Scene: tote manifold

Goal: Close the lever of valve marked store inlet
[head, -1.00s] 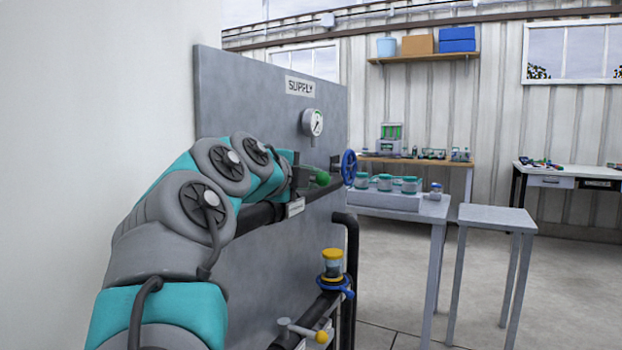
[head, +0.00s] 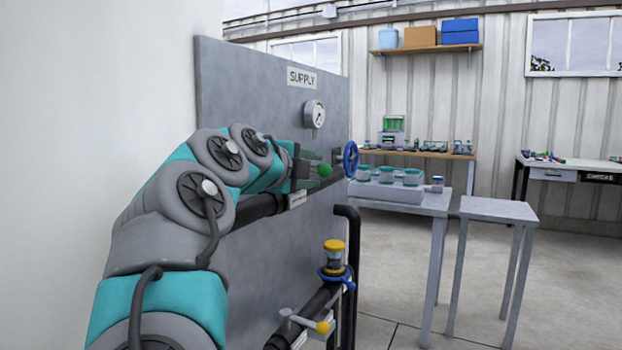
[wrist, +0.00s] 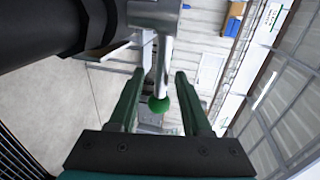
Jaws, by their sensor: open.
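A valve lever with a green ball knob (head: 325,171) is on the upper pipe of the grey panel. In the wrist view the metal lever (wrist: 164,60) runs from the valve body at the top down to the green knob (wrist: 158,104). My gripper (head: 312,169) is at this lever. In the wrist view its green fingers (wrist: 159,72) are open, one on each side of the lever and knob, with gaps showing on both sides. A small white label (head: 297,198) hangs below the upper pipe; its text is too small to read, so I cannot confirm the valve's name.
A blue handwheel (head: 350,159) is just right of the knob. A gauge (head: 314,113) and a SUPPLY sign (head: 301,78) are above. A yellow-knobbed lever (head: 322,327) and a yellow-topped fitting (head: 334,254) are on the lower pipe. A grey table (head: 432,208) stands right.

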